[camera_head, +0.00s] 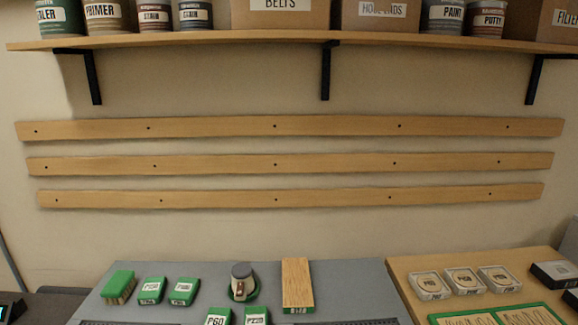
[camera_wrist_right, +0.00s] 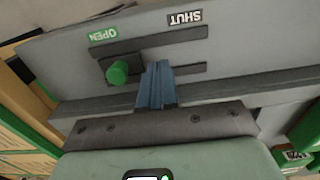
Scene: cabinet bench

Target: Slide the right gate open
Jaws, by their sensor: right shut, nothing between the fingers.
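In the right wrist view, a grey panel (camera_wrist_right: 240,55) has a long dark slot or rail. An upside-down green OPEN label (camera_wrist_right: 105,35) is at its left and a dark SHUT label (camera_wrist_right: 186,19) is at its right. The gate's green knob (camera_wrist_right: 117,73) stands on a small dark plate at the left, on the OPEN side. My right gripper (camera_wrist_right: 160,70) has its blue fingers shut and empty, just right of the knob. A small gap shows between them; I cannot tell if the fingers touch the plate. My left gripper is in neither view.
A wooden board (camera_head: 420,275) with several tins lies right. A shelf (camera_head: 250,40) of cans hangs above.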

